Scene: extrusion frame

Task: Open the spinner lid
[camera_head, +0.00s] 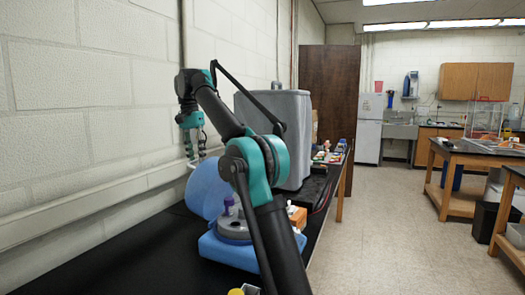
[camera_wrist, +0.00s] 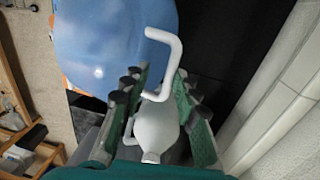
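The spinner (camera_head: 232,250) is a blue rounded base with a grey inner part, on the black bench. Its blue lid (camera_head: 205,187) stands raised and tilted back at the base's left rear, so the inside shows. The lid also fills the upper left of the wrist view (camera_wrist: 110,40). My gripper (camera_head: 192,150) is above the lid, near the wall. Its green fingers (camera_wrist: 160,78) are spread, with a gap between the tips. A white bent rod (camera_wrist: 177,50) lies between and beyond the fingertips; whether it joins the lid is unclear. A white rounded piece (camera_wrist: 157,128) shows between the fingers.
A large grey box-shaped machine (camera_head: 296,125) stands on the bench behind the spinner. An orange item (camera_head: 297,216) is beside the spinner, partly behind my arm. The pale block wall (camera_head: 90,130) is close on the left. Open floor (camera_head: 390,235) lies to the right.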

